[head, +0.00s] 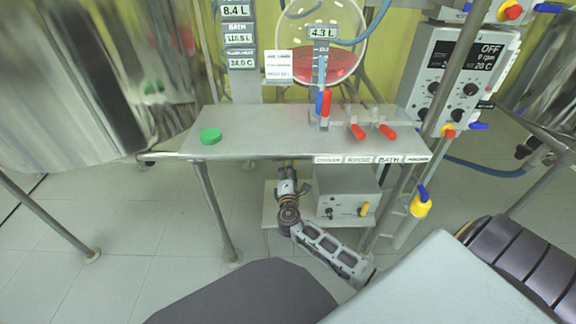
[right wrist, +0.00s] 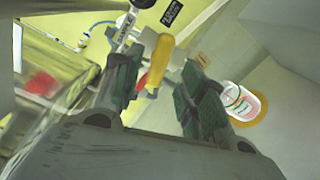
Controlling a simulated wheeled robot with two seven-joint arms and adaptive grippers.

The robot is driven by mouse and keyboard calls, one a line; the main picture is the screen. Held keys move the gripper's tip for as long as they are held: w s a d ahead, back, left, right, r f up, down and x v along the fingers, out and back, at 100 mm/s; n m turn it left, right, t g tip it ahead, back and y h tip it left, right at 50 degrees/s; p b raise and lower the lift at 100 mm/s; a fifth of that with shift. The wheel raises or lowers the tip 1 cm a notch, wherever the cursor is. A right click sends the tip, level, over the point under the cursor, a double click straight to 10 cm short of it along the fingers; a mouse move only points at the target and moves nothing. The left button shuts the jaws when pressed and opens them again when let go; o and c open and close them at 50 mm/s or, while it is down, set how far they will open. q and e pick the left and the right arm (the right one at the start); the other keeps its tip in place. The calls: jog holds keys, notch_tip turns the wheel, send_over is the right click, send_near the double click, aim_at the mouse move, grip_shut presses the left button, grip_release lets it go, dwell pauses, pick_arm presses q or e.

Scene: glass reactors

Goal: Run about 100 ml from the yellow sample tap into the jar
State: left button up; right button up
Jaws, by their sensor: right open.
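In the right wrist view a yellow tap handle (right wrist: 160,62) lies between the two fingers of my right gripper (right wrist: 158,80). The fingers are apart, and I cannot tell whether either touches the handle. A label strip (right wrist: 124,28) shows beside it, its text hard to read. A clear jar (right wrist: 246,103) with pinkish contents or marking shows to the right, in front of a yellow round patch. In the head view my right gripper (head: 288,180) is below the front edge of the steel shelf, partly hidden by it. The jar and this tap handle are not clearly seen there. My left gripper is out of view.
A yellow fitting with a blue handle (head: 420,203) hangs at right. Shelf legs stand either side.

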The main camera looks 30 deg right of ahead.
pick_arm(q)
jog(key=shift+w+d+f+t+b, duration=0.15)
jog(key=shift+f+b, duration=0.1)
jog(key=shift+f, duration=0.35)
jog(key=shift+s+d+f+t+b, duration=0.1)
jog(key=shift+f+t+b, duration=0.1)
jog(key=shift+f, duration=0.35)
pick_arm(e)
jog(key=x, duration=0.4)
jog(key=shift+w, duration=0.2)
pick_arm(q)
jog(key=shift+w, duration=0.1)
pick_arm(e)
jog(key=shift+c, duration=0.5)
grip_shut()
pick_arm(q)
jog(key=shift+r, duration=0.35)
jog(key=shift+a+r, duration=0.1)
